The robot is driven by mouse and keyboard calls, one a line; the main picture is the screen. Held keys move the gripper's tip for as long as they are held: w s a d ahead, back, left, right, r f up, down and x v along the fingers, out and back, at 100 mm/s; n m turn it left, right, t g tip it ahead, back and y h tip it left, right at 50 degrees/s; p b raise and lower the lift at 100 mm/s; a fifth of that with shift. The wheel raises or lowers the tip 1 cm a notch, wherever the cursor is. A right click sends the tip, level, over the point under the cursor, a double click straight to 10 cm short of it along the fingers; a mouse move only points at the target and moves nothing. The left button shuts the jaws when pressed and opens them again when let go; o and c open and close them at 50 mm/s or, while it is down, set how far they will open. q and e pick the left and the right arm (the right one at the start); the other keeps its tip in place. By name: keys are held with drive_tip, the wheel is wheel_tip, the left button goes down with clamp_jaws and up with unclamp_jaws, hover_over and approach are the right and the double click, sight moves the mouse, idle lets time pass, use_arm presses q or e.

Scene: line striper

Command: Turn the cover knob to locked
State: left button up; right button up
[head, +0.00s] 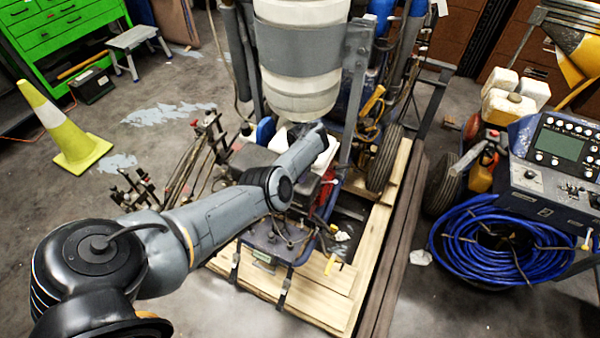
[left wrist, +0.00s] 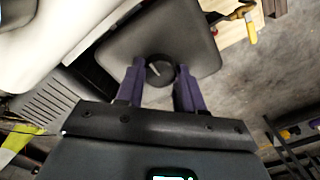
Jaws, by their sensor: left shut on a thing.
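In the left wrist view, the cover knob (left wrist: 159,71) is round and black, with a pale line on its top. It sits on a dark grey cover (left wrist: 120,45) with rounded corners. My left gripper (left wrist: 160,80) has its two purple fingers on either side of the knob and is shut on it. In the head view, my left arm reaches over the line striper from the lower left. Its far end hides the knob and the gripper there. The dark cover (head: 252,158) shows partly beside the arm. My right gripper is in neither view.
A white tank (head: 300,95) stands behind the arm's end, with a grey metal post (head: 357,90) beside it. The striper rests on a wooden pallet (head: 325,310). A control panel (head: 555,150) and a coiled blue hose (head: 480,240) are at right. A traffic cone (head: 60,130) stands left.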

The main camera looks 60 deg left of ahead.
use_arm(q)
drive_tip(key=o, duration=1)
drive_tip(key=shift+o, duration=0.2)
drive_tip(key=shift+r+p, duration=0.35)
drive_tip(key=shift+r, duration=0.25)
wheel_tip(320, 180, up, 10)
drive_tip(key=p, duration=0.4)
drive_tip(key=shift+f, duration=0.2)
drive_tip(key=shift+s+f, duration=0.1)
